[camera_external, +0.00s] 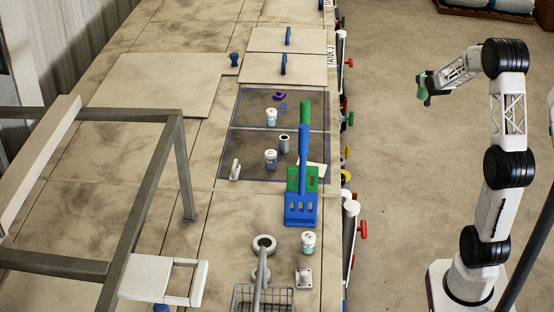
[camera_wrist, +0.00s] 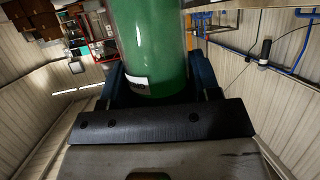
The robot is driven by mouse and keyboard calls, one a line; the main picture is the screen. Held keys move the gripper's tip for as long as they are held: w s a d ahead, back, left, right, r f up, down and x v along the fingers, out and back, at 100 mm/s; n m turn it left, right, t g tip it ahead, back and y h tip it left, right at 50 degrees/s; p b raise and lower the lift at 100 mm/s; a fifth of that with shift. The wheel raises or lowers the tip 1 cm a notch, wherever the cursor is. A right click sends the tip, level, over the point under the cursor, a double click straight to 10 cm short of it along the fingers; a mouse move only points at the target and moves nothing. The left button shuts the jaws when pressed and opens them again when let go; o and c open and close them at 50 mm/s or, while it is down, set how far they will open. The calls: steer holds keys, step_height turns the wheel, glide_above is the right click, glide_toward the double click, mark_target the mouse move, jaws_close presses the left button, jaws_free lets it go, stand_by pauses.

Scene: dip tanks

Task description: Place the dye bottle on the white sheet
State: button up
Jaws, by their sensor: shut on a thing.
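The dye bottle is a green cylinder (camera_wrist: 150,45) with a small white label, filling the upper middle of the wrist view. My gripper (camera_wrist: 155,88) is shut on it, with a dark blue finger on each side. In the external view my gripper (camera_external: 427,96) is at the upper right, raised over the floor and away from the bench, with the green bottle (camera_external: 421,83) at its end. The white sheet (camera_external: 319,169) shows only in part on the bench, behind the upright green and blue slotted paddles.
A blue paddle (camera_external: 301,208) and a green paddle (camera_external: 306,112) rise beside the sheet. White jars (camera_external: 271,158) and a grey cylinder (camera_external: 284,145) stand nearby. A wire basket (camera_external: 262,298) is at the front. Pipes and valves (camera_external: 349,228) line the bench edge.

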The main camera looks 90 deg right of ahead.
steer(key=w+a+r+n+t+y, duration=0.1)
steer(key=w+a+r+n+t, duration=0.15)
steer(key=w+a, duration=0.75)
steer(key=w+a+r+n+t+y, duration=0.15)
steer(key=w+a+r, duration=0.4)
steer(key=w, duration=0.85)
steer(key=w+a+r+n+t+y, duration=0.1)
steer(key=w+a+n+t, duration=0.1)
steer(key=w+a, duration=0.9)
steer(key=w+a+r+n+t+y, duration=0.1)
steer(key=w+a, duration=0.4)
steer(key=a, duration=0.8)
steer(key=w+a+r+n+t+y, duration=0.2)
steer(key=w+a+r+n+y, duration=0.1)
steer(key=a, duration=0.9)
steer(key=w+a+r+n+t+y, duration=0.1)
steer(key=w+a+r+n+y, duration=0.1)
steer(key=w+a, duration=0.5)
steer(key=shift+w+a+r+n+t, duration=0.3)
steer(key=shift+a+r, duration=0.55)
steer(key=shift+a, duration=2.45)
steer(key=shift+s, duration=0.1)
steer(key=shift+f, duration=0.1)
steer(key=shift+f, duration=1.9)
